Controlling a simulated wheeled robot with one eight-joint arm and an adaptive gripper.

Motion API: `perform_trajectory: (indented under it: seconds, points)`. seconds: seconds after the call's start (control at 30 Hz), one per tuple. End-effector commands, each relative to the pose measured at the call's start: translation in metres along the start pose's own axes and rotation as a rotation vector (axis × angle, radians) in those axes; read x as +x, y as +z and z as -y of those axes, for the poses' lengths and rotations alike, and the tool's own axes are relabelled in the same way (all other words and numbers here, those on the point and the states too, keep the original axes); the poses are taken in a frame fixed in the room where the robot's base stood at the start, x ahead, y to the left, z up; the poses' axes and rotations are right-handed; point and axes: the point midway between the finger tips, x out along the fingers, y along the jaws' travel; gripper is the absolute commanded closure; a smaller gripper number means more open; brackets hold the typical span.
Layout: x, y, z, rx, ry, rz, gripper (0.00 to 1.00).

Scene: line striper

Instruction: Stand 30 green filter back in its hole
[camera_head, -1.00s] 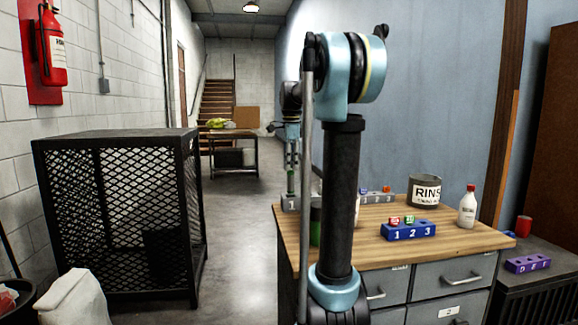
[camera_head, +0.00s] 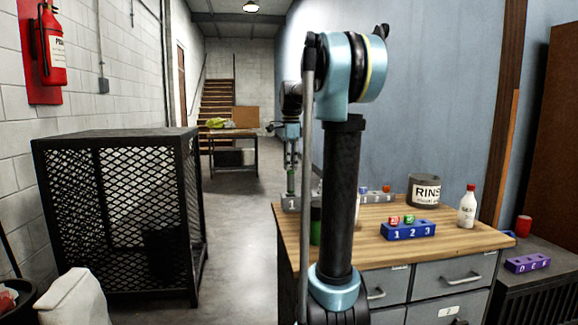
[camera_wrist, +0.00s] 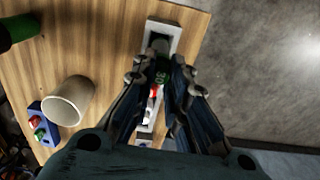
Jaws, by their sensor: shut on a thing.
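The green filter marked 30 (camera_wrist: 162,76) is between the fingertips of my gripper (camera_wrist: 158,68) in the wrist view. My gripper is shut on it. In the head view the green filter (camera_head: 291,181) hangs upright below my gripper (camera_head: 291,162), at the marked-1 end of a long grey block (camera_head: 290,204). The grey block also shows in the wrist view (camera_wrist: 173,29), under the filter. I cannot tell whether the filter's lower end is inside a hole or just above it. A blue filter (camera_head: 363,190) and an orange-red one (camera_head: 386,189) stand farther along the block.
A blue block (camera_head: 408,231) with red and green pieces stands on the wooden bench (camera_head: 460,241). A RINSE can (camera_head: 424,190) and a white bottle (camera_head: 467,207) stand behind it. A purple block (camera_head: 527,264) and red cylinder (camera_head: 523,226) sit at right. A dark green cylinder (camera_head: 315,225) is partly hidden by my arm.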

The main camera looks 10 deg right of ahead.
Motion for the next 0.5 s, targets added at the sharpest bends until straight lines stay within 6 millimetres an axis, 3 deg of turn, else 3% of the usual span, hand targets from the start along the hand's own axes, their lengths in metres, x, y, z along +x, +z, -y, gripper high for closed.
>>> perform_trajectory:
  seconds: [0.5]
  points:
    - [0.0041, 0.0002, 0.0001, 0.000, 0.000, 0.000, 1.00]
